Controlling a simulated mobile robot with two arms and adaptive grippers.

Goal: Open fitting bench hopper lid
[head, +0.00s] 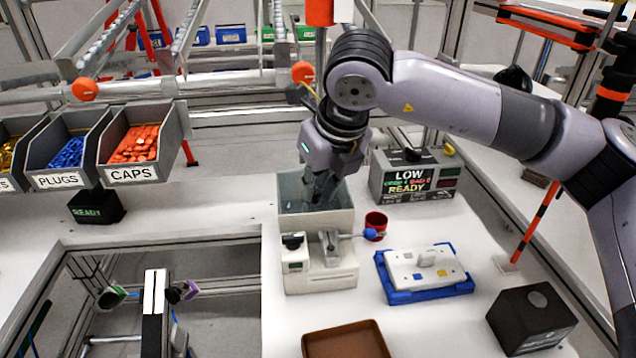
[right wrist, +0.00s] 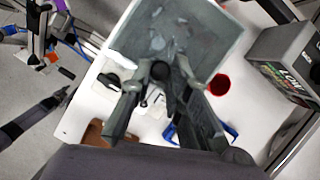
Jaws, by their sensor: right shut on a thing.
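The fitting bench hopper (head: 316,221) is a pale box on the white bench, with a grey-green translucent lid (head: 290,190) at its top. My right gripper (head: 320,198) reaches down over the lid from behind and is shut on its near part. In the right wrist view the lid (right wrist: 205,25) is a large grey-green panel in front of my right gripper (right wrist: 160,78), whose fingertips meet its near edge. The fingers hide the gripped spot, and how far the lid is raised is unclear. My left gripper does not show.
A pale fixture (head: 320,278) stands just in front of the hopper, with a red cup (head: 375,226) to its right. A blue tray (head: 425,294), brown tray (head: 345,342) and dark box (head: 530,318) lie nearer. A grey display box (head: 412,178) stands right of the hopper.

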